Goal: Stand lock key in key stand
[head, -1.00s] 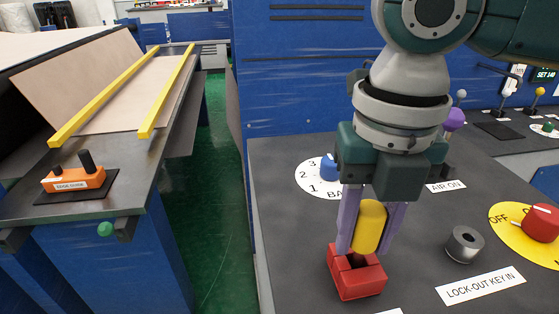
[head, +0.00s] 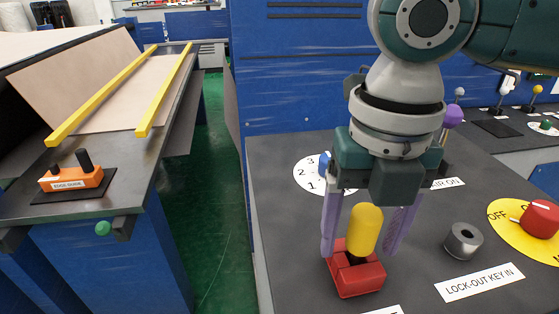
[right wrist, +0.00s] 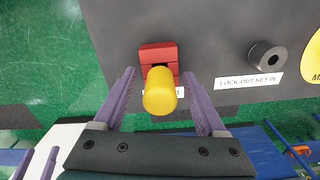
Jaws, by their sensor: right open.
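The lock key has a yellow rounded handle (head: 366,230) on a dark shank. It stands roughly upright in the slotted red block (head: 357,281) on the grey console top. The handle (right wrist: 160,92) and red block (right wrist: 158,52) also show in the right wrist view. My right gripper (head: 362,248) points down with its purple fingers apart, one on each side of the handle, with gaps showing. A grey cylinder (head: 463,241) with an empty hole stands to the right, behind the "LOCK-OUT KEY IN" label (head: 480,282). Two purple fingers, apparently my left gripper's (right wrist: 36,164), show partly at the wrist view's lower left.
A red knob on a yellow dial (head: 540,220) is at the right. A blue knob on a white dial (head: 312,176) and a purple ball knob (head: 452,116) are behind the gripper. An orange edge guide (head: 72,179) sits on the separate left table.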

